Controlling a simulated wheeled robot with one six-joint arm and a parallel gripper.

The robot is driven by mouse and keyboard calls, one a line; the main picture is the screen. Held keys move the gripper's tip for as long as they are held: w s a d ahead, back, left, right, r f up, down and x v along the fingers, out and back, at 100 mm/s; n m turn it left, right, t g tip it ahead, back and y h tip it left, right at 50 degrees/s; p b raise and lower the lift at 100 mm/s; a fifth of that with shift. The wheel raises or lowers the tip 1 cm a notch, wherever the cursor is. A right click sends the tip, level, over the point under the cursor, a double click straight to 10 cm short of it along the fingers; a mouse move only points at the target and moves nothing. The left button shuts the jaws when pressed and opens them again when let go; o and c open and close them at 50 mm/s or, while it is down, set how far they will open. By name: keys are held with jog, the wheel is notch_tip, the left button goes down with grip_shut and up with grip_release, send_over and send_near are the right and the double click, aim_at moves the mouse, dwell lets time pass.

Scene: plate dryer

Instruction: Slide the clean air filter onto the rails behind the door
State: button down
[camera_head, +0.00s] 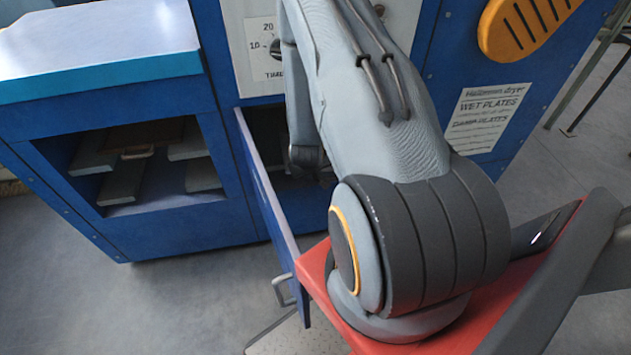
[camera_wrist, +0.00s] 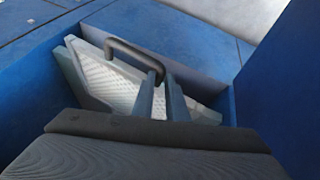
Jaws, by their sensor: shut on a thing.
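The air filter (camera_wrist: 112,82) has a pale mesh face in a light grey frame with a dark bar handle (camera_wrist: 128,50). My gripper (camera_wrist: 158,82) is shut on the right end of that handle in the wrist view. The filter sits tilted in the picture inside a blue-walled opening. Its lower part is hidden by my gripper, and the rails cannot be made out. In the head view the blue door (camera_head: 264,195) stands open, and my wrist reaches into the dark opening behind it. The filter and fingertips are not clear there.
A blue cabinet with a light top (camera_head: 100,45) stands at left, with several grey slats (camera_head: 122,182) in its open bay. The door's handle (camera_head: 284,290) juts out low. A dial panel (camera_head: 263,50) is above the opening. The floor (camera_head: 150,300) at front left is clear.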

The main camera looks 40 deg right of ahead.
jog(key=w+d+b, duration=0.1)
jog(key=w+d, duration=0.1)
jog(key=w, duration=0.2)
jog(key=w+d+b, duration=0.2)
jog(key=w, duration=0.2)
jog(key=w+d+b, duration=0.1)
jog(key=w+d, duration=0.1)
jog(key=w, duration=0.2)
jog(key=shift+w+b, duration=0.2)
jog(key=shift+b, duration=0.2)
jog(key=shift+w+f, duration=0.15)
jog(key=shift+f, duration=0.15)
jog(key=shift+f+b, duration=0.75)
jog(key=shift+f, duration=0.15)
jog(key=c, duration=1.7)
grip_release()
jog(key=shift+o, duration=0.2)
jog(key=v, duration=0.7)
jog(key=shift+d, duration=0.1)
jog(key=shift+s+r+b, duration=0.2)
jog(key=shift+r+b, duration=0.1)
jog(key=shift+r, duration=0.05)
